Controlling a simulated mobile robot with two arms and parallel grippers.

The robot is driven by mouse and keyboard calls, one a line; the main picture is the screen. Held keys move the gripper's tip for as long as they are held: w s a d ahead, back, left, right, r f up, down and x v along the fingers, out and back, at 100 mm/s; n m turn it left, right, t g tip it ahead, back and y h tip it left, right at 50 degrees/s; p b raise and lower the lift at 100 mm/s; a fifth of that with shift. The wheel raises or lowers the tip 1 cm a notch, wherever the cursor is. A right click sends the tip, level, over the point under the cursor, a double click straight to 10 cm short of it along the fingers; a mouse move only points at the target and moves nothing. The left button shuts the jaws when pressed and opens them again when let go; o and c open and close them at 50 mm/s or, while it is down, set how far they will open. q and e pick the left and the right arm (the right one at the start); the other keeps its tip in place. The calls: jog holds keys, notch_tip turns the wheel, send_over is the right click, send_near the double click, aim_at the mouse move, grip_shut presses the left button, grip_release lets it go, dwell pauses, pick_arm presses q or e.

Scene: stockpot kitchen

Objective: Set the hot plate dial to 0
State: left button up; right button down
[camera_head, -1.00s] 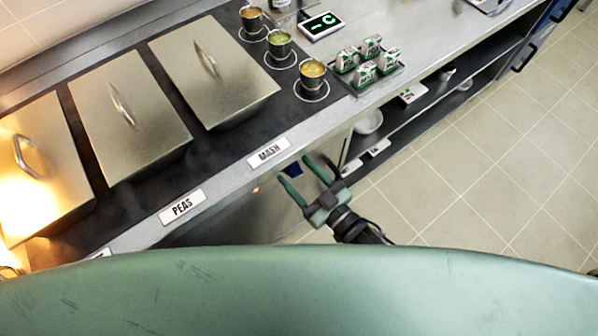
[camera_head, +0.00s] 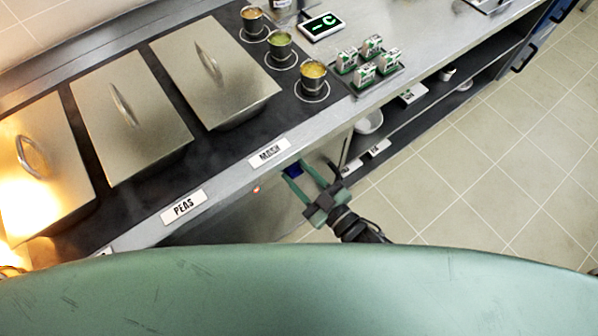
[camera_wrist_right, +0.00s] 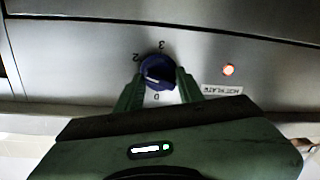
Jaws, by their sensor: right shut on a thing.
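The hot plate dial is a blue knob (camera_wrist_right: 157,74) on a steel front panel in the right wrist view. It also shows as a dark blue spot (camera_head: 292,171) below the counter edge in the head view. My right gripper (camera_head: 297,171) is shut on it, with one green finger on each side in the wrist view (camera_wrist_right: 157,84). Printed marks 3, 2 and 0 stand around the knob. The wrist picture shows 0 at the bottom and the HOTPLATE label (camera_wrist_right: 222,90) upside down. I cannot tell exactly which mark the knob's pale line points to. My left gripper is out of view.
An orange-red lamp (camera_wrist_right: 228,70) glows beside the dial. Above are the lidded steel pans (camera_head: 215,70), several small cups, a display (camera_head: 321,26) and a tray of cartons (camera_head: 378,80). An open shelf (camera_head: 420,117) lies to the right. The tiled floor (camera_head: 480,190) is clear.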

jog(key=n, duration=0.5)
jog(key=shift+a+p, duration=0.1)
jog(key=shift+p, duration=0.2)
jog(key=n, duration=0.3)
jog(key=shift+h, duration=0.3)
jog(key=shift+s+f+n+b, duration=0.1)
jog(key=shift+n+b, duration=0.25)
jog(key=shift+n, duration=0.85)
jog(key=n+b, duration=0.2)
jog(key=n, duration=0.3)
jog(key=n+h+b, duration=0.1)
jog(key=n+b, duration=0.1)
jog(key=n, duration=0.2)
jog(key=shift+a+f+n+t+b, duration=0.1)
jog(key=shift+n+t+b, duration=0.2)
jog(key=shift+n+b, duration=0.1)
jog(key=shift+n, duration=0.3)
jog(key=c, duration=0.9)
grip_release()
